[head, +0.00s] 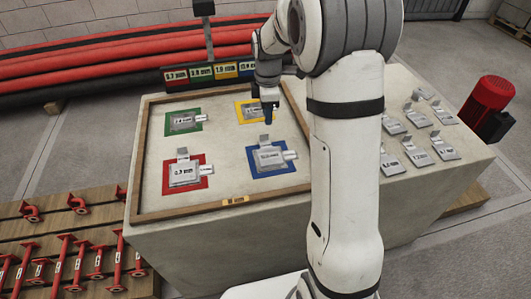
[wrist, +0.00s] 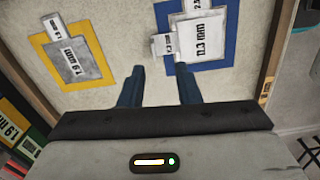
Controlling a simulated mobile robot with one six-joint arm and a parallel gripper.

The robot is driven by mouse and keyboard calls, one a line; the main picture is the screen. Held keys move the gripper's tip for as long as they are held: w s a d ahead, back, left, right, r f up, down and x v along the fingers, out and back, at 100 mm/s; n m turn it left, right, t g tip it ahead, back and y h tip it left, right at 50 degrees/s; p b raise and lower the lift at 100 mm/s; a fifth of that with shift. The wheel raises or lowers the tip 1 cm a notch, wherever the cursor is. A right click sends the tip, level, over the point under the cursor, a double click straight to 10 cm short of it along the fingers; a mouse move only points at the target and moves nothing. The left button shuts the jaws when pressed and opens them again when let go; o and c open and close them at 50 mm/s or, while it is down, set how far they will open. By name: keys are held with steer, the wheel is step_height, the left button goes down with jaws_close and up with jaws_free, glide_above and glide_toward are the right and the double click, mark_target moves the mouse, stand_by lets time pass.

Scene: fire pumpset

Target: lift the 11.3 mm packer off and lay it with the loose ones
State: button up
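Flat grey packers lie on four coloured squares in a wood-rimmed bay. The stack (head: 269,156) on the blue square (head: 290,170) has one tab pointing away and one to the right. My gripper (head: 269,114) hangs between the yellow and blue squares. In the wrist view its two dark blue fingers (wrist: 159,76) are apart with nothing between them; the right fingertip overlaps the stack's tab in the picture. Loose packers (head: 391,125) lie in rows on the right.
Other packers sit on the green (head: 183,121), yellow (head: 249,110) and red (head: 184,172) squares. A wooden rim (head: 240,202) edges the bay. A label board (head: 202,74) and post stand behind. A red motor (head: 488,104) stands beyond the right edge. My arm hides the middle of the table.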

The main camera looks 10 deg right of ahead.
mark_target(266, 134)
steer(key=shift+w+f+n, duration=0.3)
steer(key=shift+w+f, duration=0.05)
steer(key=shift+f, duration=0.25)
steer(key=shift+w+f+n, duration=0.3)
steer(key=shift+w+f, duration=0.05)
steer(key=shift+f, duration=0.2)
step_height(266, 134, down, 7)
steer(key=shift+f+b, duration=0.2)
steer(key=shift+b, duration=0.5)
steer(key=shift+c, duration=0.5)
jaws_close()
steer(key=shift+a, duration=0.1)
